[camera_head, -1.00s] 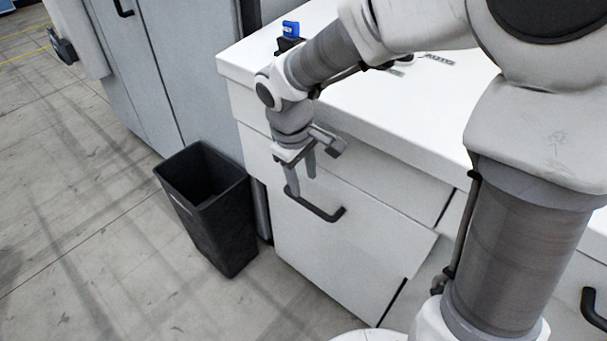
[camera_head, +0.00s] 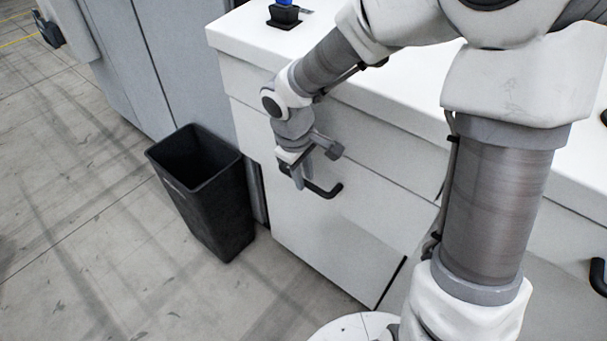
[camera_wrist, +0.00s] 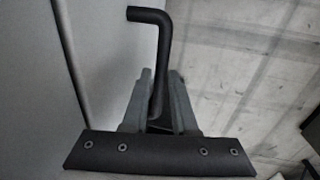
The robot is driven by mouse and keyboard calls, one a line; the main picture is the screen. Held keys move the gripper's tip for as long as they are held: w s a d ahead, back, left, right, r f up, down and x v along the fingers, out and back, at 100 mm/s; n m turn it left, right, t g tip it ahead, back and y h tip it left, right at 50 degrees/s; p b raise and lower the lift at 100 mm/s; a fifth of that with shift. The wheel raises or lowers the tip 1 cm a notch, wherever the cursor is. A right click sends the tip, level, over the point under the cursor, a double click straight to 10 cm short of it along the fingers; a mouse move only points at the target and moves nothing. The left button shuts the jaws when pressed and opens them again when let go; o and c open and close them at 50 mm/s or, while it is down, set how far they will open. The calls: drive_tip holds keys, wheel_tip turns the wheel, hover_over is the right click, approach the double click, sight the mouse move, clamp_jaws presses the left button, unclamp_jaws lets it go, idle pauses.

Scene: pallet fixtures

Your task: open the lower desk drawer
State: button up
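The lower desk drawer (camera_head: 335,235) is a broad white front below a shallower upper one in the white desk. It looks closed. Its black bar handle (camera_head: 329,190) runs across the upper part of the front. My gripper (camera_head: 302,178) points down at the left part of this handle, with its fingers close together. In the wrist view, the handle (camera_wrist: 152,38) passes between the two grey fingers of my gripper (camera_wrist: 160,85), which lie close against it on both sides. The stretch of handle between the fingers is partly hidden.
A black bin (camera_head: 213,200) stands on the floor just left of the drawer. Grey cabinets (camera_head: 165,65) stand behind it. A black-and-blue device (camera_head: 284,14) sits on the white desktop (camera_head: 240,28). Concrete floor is open at left.

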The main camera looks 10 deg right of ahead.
clamp_jaws()
idle(1.1)
